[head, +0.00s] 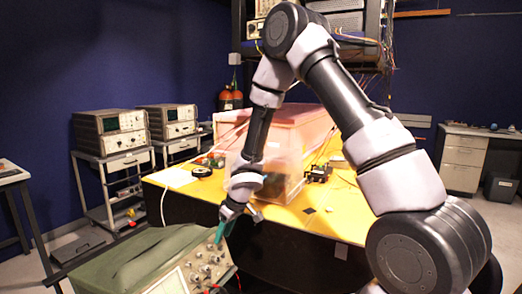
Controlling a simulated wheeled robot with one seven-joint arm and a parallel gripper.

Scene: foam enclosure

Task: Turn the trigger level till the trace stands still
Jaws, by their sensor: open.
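A green-cased oscilloscope (150,258) stands at the lower front, its control panel (203,264) with several knobs facing up and right. Part of its screen (170,284) shows at the bottom edge, cut off by the frame. I cannot make out a trace or which knob is the trigger level. My gripper (221,238), with teal fingers, points down at the upper right part of the panel. It is open and close to the knobs there. Whether it touches a knob I cannot tell.
A yellow-topped table (335,215) stands behind, with a clear box (285,175) and a pink box (290,128) on it. Two other oscilloscopes (110,132) sit on carts at the left. A desk (462,160) stands at the back right.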

